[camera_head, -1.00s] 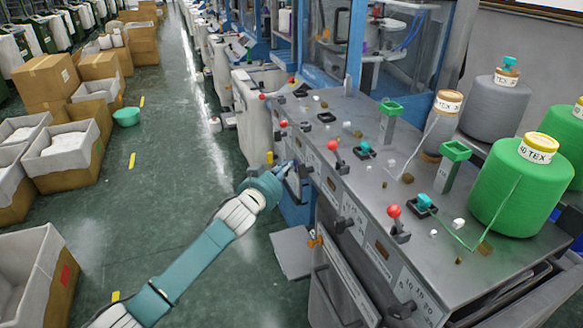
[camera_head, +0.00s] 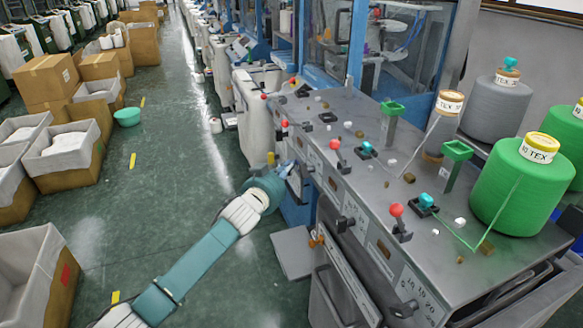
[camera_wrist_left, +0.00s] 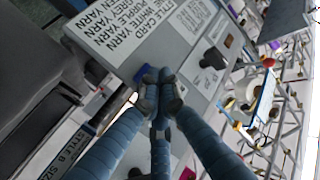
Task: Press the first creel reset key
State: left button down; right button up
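My left gripper (camera_head: 287,170) is at the front edge of the grey machine's sloping top (camera_head: 345,122), by its front panel. In the left wrist view its fingertips (camera_wrist_left: 159,90) are together, with nothing seen between them. They are in front of the panel, beside a printed card (camera_wrist_left: 130,35); contact cannot be told. A dark key-like block (camera_wrist_left: 212,58) on a light plate is up and right of the fingertips. Dark knobs (camera_head: 343,224) line the front panel in the head view. I cannot tell which part is the first creel reset key. My right gripper is out of view.
Red-ball levers (camera_head: 396,210) and teal-topped switches (camera_head: 426,201) stand up from the machine top. Green (camera_head: 515,190) and grey (camera_head: 495,108) yarn cones are on its right. Bins and boxes (camera_head: 62,150) line the left. The green aisle floor (camera_head: 165,180) between is mostly clear.

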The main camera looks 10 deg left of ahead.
pick_arm(q)
jog(key=shift+d+r, duration=0.2)
jog(key=shift+d, duration=0.1)
jog(key=shift+f, duration=0.1)
jog(key=s+a+p, duration=0.3)
jog(key=a, duration=0.2)
jog(key=shift+s, duration=0.15)
jog(key=shift+a+f, duration=0.1)
jog(key=shift+f, duration=0.1)
dwell(0.5)
